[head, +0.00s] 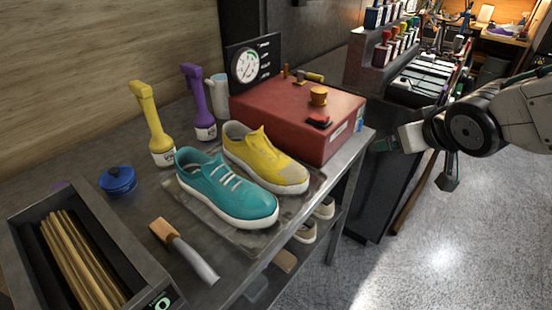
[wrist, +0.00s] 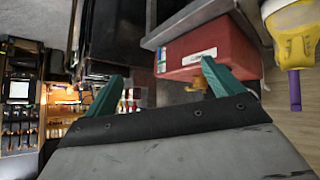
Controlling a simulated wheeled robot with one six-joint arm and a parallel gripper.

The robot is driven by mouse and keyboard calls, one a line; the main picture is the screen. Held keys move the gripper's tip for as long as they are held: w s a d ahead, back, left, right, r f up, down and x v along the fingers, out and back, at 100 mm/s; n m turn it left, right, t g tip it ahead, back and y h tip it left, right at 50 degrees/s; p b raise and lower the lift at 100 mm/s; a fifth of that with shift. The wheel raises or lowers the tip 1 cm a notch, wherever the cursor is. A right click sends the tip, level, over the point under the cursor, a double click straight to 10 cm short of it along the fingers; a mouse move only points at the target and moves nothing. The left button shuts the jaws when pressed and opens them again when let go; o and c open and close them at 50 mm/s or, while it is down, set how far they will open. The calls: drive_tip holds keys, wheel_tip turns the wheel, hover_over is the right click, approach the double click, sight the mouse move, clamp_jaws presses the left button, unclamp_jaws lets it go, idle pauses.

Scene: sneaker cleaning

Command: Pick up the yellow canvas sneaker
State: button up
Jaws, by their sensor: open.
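The yellow canvas sneaker (head: 262,155) stands upright on a dark grey mat (head: 205,206) on the workbench, its toe toward the lower right. A teal sneaker (head: 225,190) stands close beside it, on its left. My gripper (head: 384,145) is at the right, off the bench edge and clear of the sneaker. In the wrist view my gripper (wrist: 160,84) shows two green fingers spread apart with nothing between them. Part of the yellow sneaker (wrist: 294,45) shows at that view's upper right, cut off by the frame.
A red box (head: 300,115) with small items on top stands behind the yellow sneaker. Yellow (head: 153,124) and purple (head: 197,104) bottles, a blue pot (head: 118,181), a wooden-handled brush (head: 182,249) and a dark tray (head: 131,250) occupy the bench. Open floor (head: 440,250) lies at right.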

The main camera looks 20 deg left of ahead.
drive_tip(key=w+a+f+n+y, duration=0.1)
drive_tip(key=a+f+n+y, duration=0.15)
drive_tip(key=a, duration=0.45)
drive_tip(key=a+f+n+y, duration=0.1)
drive_tip(key=a+y, duration=0.2)
drive_tip(key=a, duration=0.3)
drive_tip(key=n+g+y, duration=0.3)
drive_tip(key=y, duration=0.1)
approach(268, 148)
drive_tip(key=shift+s+a+r, duration=0.3)
drive_tip(key=shift+a+r, duration=0.2)
drive_tip(key=shift+a, duration=0.2)
drive_tip(key=x, duration=0.7)
drive_tip(key=shift+a+f, duration=0.3)
drive_tip(key=shift+f, duration=0.05)
drive_tip(key=c, duration=1.3)
